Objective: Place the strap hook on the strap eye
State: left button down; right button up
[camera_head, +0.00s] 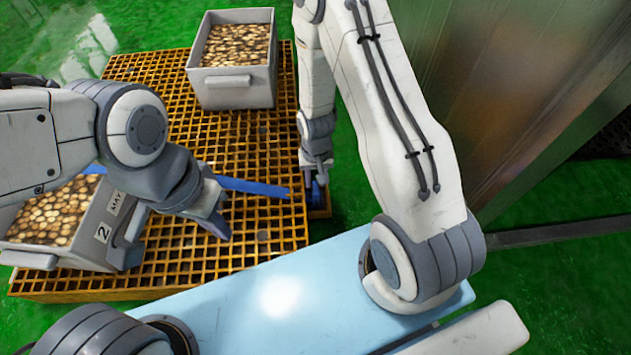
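The strap hook and strap eye are too small or hidden to make out.
A grey bin of round tan pieces (235,84) stands at the back of the yellow grating platform (270,228). A metal wall (510,90) rises at the right. The floor is green.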

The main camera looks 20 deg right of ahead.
jog(key=s+a+r+n+p, duration=0.2)
jog(key=a+r, duration=0.3)
jog(key=r, duration=0.6)
jog(key=s+a+r+n+p, duration=0.1)
jog(key=s+a+r+n, duration=0.2)
jog(key=r, duration=0.7)
jog(key=s+a+r+n, duration=0.2)
jog(key=s+r, duration=0.3)
jog(key=s, duration=0.1)
jog(key=s+a+r+n+y, duration=0.1)
jog(key=s+a+r+n, duration=0.1)
jog(key=s+r, duration=0.3)
jog(key=shift+s+a+r+n, duration=0.35)
jog(key=shift+s+n, duration=0.45)
jog(key=shift+s, duration=0.3)
jog(key=shift+r, duration=0.1)
notch_tip(320, 180, up, 52)
jog(key=p, duration=5.1)
jog(key=shift+f+p, duration=0.25)
jog(key=shift+p, duration=0.05)
